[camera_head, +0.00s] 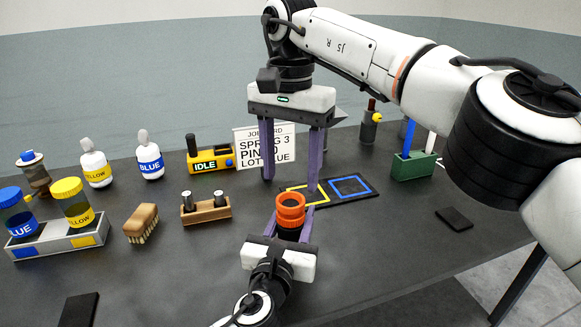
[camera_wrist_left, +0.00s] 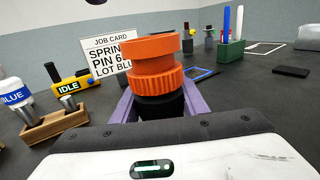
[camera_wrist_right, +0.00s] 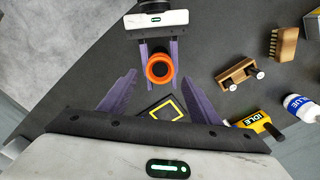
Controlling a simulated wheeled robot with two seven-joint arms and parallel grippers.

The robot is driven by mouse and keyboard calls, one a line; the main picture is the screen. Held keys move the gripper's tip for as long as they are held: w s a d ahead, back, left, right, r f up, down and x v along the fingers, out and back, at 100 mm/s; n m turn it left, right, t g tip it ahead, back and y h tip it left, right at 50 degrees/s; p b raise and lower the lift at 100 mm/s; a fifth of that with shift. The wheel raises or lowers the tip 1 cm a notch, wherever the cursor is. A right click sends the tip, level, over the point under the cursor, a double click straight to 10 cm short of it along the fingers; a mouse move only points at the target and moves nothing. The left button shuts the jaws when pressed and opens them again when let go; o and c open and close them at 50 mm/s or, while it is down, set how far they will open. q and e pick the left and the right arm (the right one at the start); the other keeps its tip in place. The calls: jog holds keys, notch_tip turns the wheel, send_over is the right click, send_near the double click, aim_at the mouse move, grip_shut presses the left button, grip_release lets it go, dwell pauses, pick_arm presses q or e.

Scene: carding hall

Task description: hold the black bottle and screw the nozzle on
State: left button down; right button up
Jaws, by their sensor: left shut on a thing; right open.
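The black bottle (camera_wrist_left: 158,108) stands upright between the fingers of my left gripper (camera_head: 290,222), which is shut on it. The orange nozzle (camera_head: 290,205) sits on top of the bottle; it fills the middle of the left wrist view (camera_wrist_left: 153,65). I cannot tell how tightly it is seated. My right gripper (camera_head: 291,180) hangs above and just behind the bottle, fingers pointing down, open and empty. In the right wrist view the nozzle (camera_wrist_right: 160,68) lies beyond and between the open purple fingers, apart from them. Most of the bottle is hidden by the left fingers and nozzle.
A job card (camera_head: 265,147) stands behind. Yellow (camera_head: 322,195) and blue (camera_head: 350,186) outlined squares lie beside the bottle. A wooden holder (camera_head: 206,210), brush (camera_head: 141,223) and tray of jars (camera_head: 60,241) are at left. A green holder (camera_head: 413,166) is at right. The front table is mostly clear.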

aim_at(291, 200)
jog(key=shift+f, duration=0.15)
jog(key=shift+f, duration=3.9)
